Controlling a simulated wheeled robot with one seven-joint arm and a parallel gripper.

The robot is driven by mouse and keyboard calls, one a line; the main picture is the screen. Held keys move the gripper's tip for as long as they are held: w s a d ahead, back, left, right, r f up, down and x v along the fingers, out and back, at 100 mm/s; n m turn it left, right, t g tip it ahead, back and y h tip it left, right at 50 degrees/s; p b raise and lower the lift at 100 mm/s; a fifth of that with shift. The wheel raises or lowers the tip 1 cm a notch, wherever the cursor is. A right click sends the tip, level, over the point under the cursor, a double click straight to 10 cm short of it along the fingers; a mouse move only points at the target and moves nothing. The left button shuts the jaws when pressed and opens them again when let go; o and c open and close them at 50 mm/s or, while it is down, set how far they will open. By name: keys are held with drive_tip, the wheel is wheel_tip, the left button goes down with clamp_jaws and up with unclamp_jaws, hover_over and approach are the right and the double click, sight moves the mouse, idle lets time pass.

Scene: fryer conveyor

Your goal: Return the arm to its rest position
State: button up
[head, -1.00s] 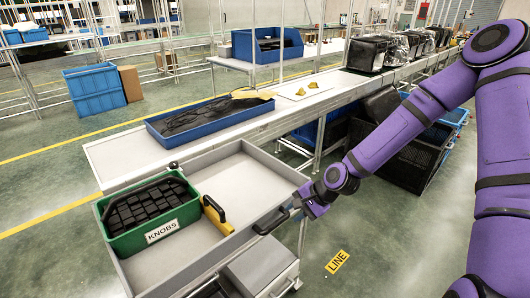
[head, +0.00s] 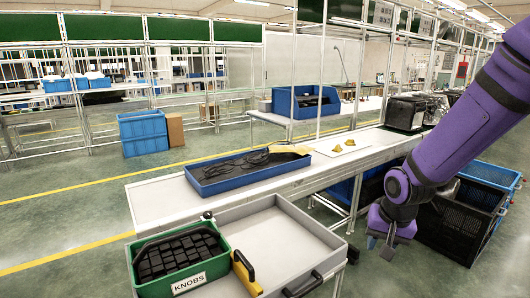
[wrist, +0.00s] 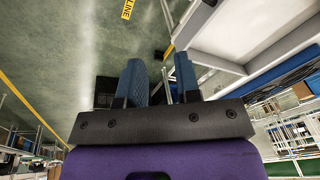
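My purple arm (head: 470,110) reaches in from the right side of the head view, folded with the wrist low. My gripper (head: 380,243) hangs pointing down beside the conveyor table, right of the grey cart and apart from it. In the wrist view, the two blue-grey fingers of my gripper (wrist: 159,75) stand apart with only background seen between them. It is open and holds nothing.
The grey cart (head: 285,235) carries a green KNOBS bin (head: 183,283) and a yellow piece with a black handle (head: 244,270). A blue tray (head: 240,184) lies on the conveyor table (head: 155,205). Black crates (head: 455,228) stand close behind my gripper.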

drive_tip(key=s+d+r+n+t, duration=0.2)
drive_tip(key=s+d+r+n, duration=0.1)
drive_tip(key=s+r, duration=1.7)
wheel_tip(320, 180, up, 2)
drive_tip(key=shift+s+r+n+t+h, duration=0.1)
drive_tip(key=shift+s+n+t+h, duration=0.2)
drive_tip(key=shift+n+t, duration=0.1)
